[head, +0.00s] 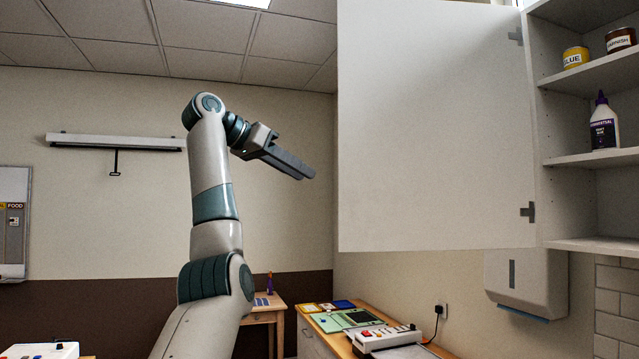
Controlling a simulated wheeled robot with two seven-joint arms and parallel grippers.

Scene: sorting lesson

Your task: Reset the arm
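My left arm rises from the bottom of the head view, bends at the top, and ends in my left gripper (307,175). The gripper points right and slightly down in free air, left of the open cabinet door (435,125). Its two dark fingers lie close together with no gap that I can see, and nothing is held between them. My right gripper is not in view.
The white cabinet door stands open beside shelves with a glue jar (575,57), a second jar (620,39) and a white bottle (603,125). Below is a wooden counter (335,337) with a device (385,337). A dispenser (528,280) hangs on the wall.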

